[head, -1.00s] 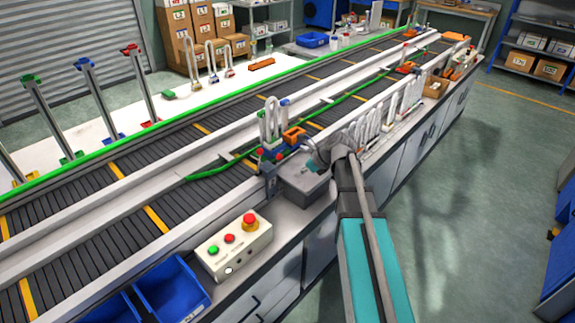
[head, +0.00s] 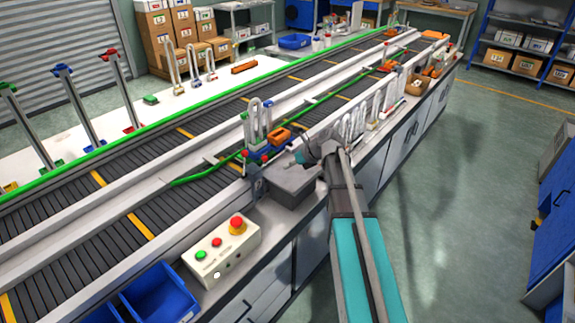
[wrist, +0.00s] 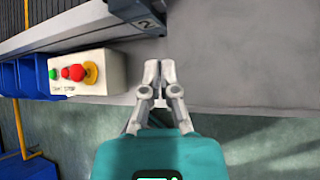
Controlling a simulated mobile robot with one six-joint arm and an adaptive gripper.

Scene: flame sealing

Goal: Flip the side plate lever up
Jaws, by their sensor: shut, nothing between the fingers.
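My gripper (wrist: 159,70) shows in the wrist view with its two grey fingers together and nothing between them. It is over the edge of the grey worktop. What looks like the same plate (head: 257,184) stands at the conveyor's near side in the head view. I cannot make out a lever on it clearly. In the head view my arm hides most of the gripper.
A control box (head: 228,249) with green and red buttons sits left of the gripper on the worktop (wrist: 240,65). Blue bins (head: 160,292) are at the front left. A grey box (head: 293,184) stands beside the plate. The conveyor (head: 80,210) runs behind.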

